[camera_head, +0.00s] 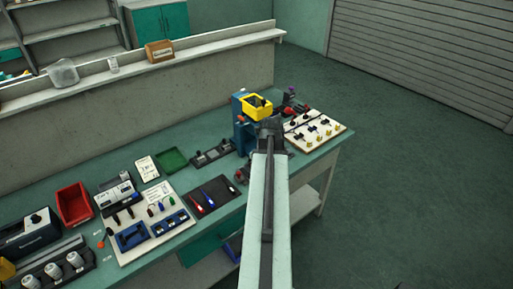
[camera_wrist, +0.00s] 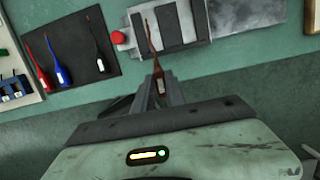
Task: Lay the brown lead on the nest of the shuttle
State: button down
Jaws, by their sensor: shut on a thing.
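The brown lead (camera_wrist: 158,82), with a small pale label and a long thin tip, is held between the jaws of my gripper (camera_wrist: 157,92) in the wrist view. Its tip points up the picture, across the shuttle plate. The shuttle (camera_wrist: 175,22) looks like a pale plate with dark strips and a red knob (camera_wrist: 117,37) at its left end. The wrist view does not show whether the lead touches it. In the head view my arm hides most of the shuttle, and the lead cannot be made out there.
A dark mat (camera_wrist: 106,66) with red, blue and black leads lies left of the shuttle. A blue press (camera_head: 240,128) and a yellow box (camera_head: 257,106) stand by my arm. A white board (camera_head: 336,136) with several fittings is to the right. The bench (camera_wrist: 220,75) is clear in front of the shuttle.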

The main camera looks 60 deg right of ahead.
jog(key=w+d+r+p, duration=0.4)
jog(key=w+d, duration=0.1)
jog(key=d, duration=0.3)
jog(key=b+x, duration=0.4)
jog(key=s+b+x, duration=0.1)
jog(key=b+x, duration=0.1)
jog(key=shift+f, duration=0.1)
jog(key=shift+s+f+b, duration=0.1)
jog(key=shift+f+b, duration=0.5)
jog(key=shift+b, duration=0.05)
dwell(1.3)
jog(key=shift+s+a, duration=0.1)
jog(key=shift+a, duration=0.1)
